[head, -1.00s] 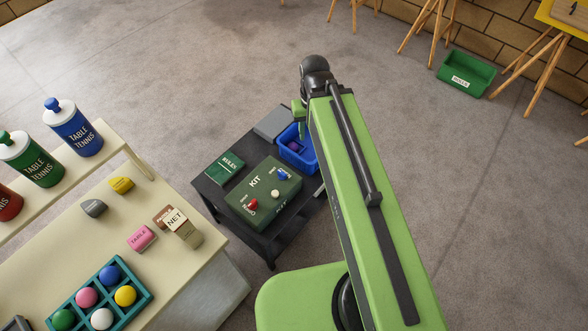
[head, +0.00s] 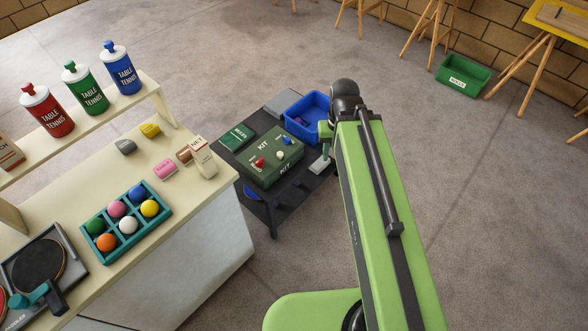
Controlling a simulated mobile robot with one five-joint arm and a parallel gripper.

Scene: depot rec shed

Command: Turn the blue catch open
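The green kit box (head: 262,145) lies on a dark low table (head: 260,206). On its top are the blue catch (head: 286,140) at the upper right, a red catch (head: 260,162) at the lower left and a white knob (head: 280,155) between them. The blue catch's exact angle is too small to tell. My gripper (head: 326,150) hangs just right of the kit box, at the end of the green arm, apart from the blue catch in the picture. Its fingers are small and partly hidden by the arm, so its opening does not show.
A blue bin (head: 319,99) stands behind the kit box, with a grey item (head: 281,102) beside it. A green rules book (head: 237,137) lies to the left. A pale block (head: 319,165) sits near my gripper. A counter (head: 215,222) with balls and bottles stands at left.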

